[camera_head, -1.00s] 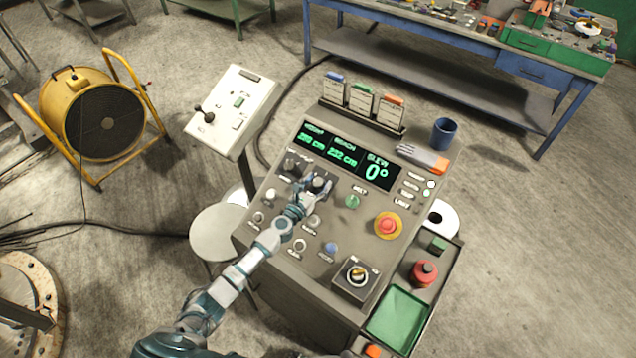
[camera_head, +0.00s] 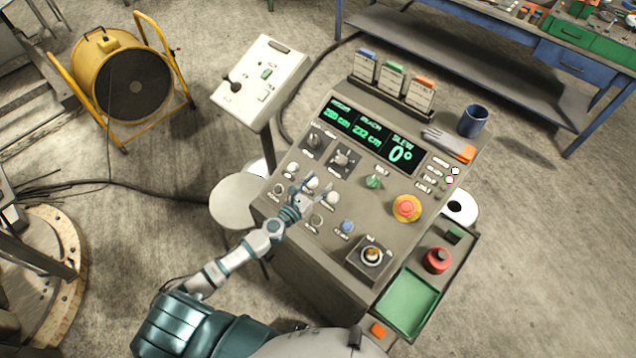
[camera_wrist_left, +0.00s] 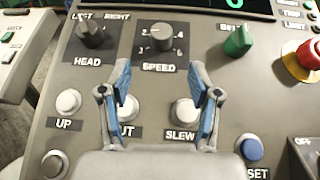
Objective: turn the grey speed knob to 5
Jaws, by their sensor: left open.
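The grey speed knob (camera_head: 342,158) sits on the sloping console (camera_head: 330,255), right of the similar head knob (camera_head: 313,140). In the left wrist view the speed knob (camera_wrist_left: 162,38) stands above its SPEED label, with numbers around it. A pale mark shows near its top; I cannot tell the exact number it points at. My left gripper (camera_head: 304,190) is open and empty, apart from the knob on its near side, over the white buttons. In the wrist view its two blue-padded fingers (camera_wrist_left: 160,78) are spread below the knob. My right gripper is not in view.
A green knob (camera_head: 374,181), a red emergency button (camera_head: 406,208) and a blue button (camera_head: 347,227) are on the console. A display (camera_head: 368,136) reads slew 0°. Gloves (camera_head: 449,144) and a blue mug (camera_head: 473,120) are at the upper right.

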